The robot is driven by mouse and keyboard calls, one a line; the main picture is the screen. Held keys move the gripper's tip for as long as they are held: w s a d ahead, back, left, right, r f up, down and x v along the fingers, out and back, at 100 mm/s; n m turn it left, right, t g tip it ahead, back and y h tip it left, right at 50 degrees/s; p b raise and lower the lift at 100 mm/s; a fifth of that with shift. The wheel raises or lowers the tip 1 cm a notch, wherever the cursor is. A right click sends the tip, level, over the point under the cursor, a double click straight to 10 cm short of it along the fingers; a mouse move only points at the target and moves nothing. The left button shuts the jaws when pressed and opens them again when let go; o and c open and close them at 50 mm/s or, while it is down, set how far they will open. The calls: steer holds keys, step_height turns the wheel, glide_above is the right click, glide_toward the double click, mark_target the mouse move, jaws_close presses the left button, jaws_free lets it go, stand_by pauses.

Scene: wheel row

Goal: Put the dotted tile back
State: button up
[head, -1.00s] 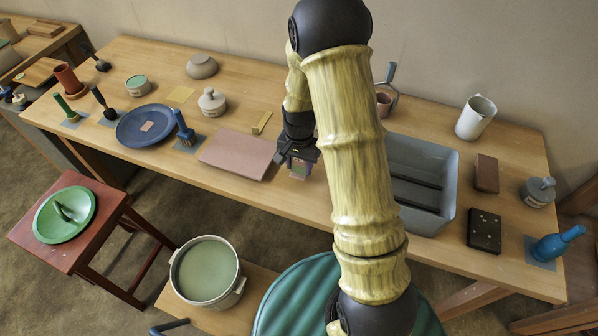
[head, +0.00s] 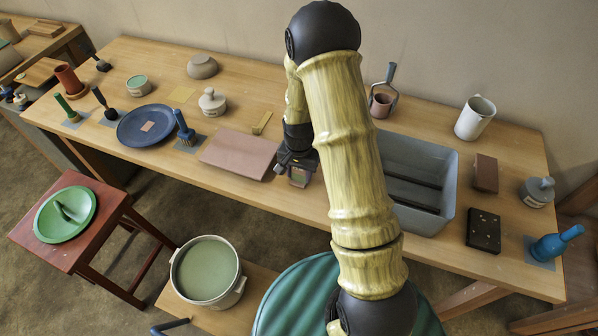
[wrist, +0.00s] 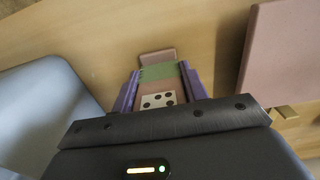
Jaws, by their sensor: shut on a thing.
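The dotted tile (wrist: 158,100) is between the purple fingers of my gripper (wrist: 159,80) in the wrist view. It shows a white patch with black dots, a green band and a pinkish part at its far end. In the head view my gripper (head: 296,170) is shut on the tile (head: 299,178), near the table's front edge, between the pink slab and the grey tub. Much of the tile is hidden by the fingers and the wrist. I cannot tell whether it touches the table.
The pink slab (head: 238,154) lies just left of my gripper, and the grey tub (head: 447,195) stands to the right. A blue plate (head: 130,133), a lidded jar (head: 212,101) and a dark speckled block (head: 484,231) are also on the table (head: 330,205). A pot (head: 232,295) stands below in front.

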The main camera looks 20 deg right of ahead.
steer(key=o, duration=1)
steer(key=shift+f, duration=0.1)
step_height(320, 180, up, 12)
steer(key=shift+w+r+b, duration=0.1)
steer(key=shift+r+b, duration=0.1)
steer(key=shift+b, duration=0.15)
steer(key=s+r+n+t, duration=0.1)
steer(key=s+r+n, duration=0.2)
steer(key=s, duration=0.4)
steer(key=s+r+n+t, duration=0.1)
steer(key=s+r+n, duration=0.2)
steer(key=s, duration=0.4)
steer(key=shift+s+n+t, duration=0.2)
steer(key=shift+n+t, duration=0.1)
steer(key=shift+n, duration=0.3)
steer(key=shift+d, duration=0.1)
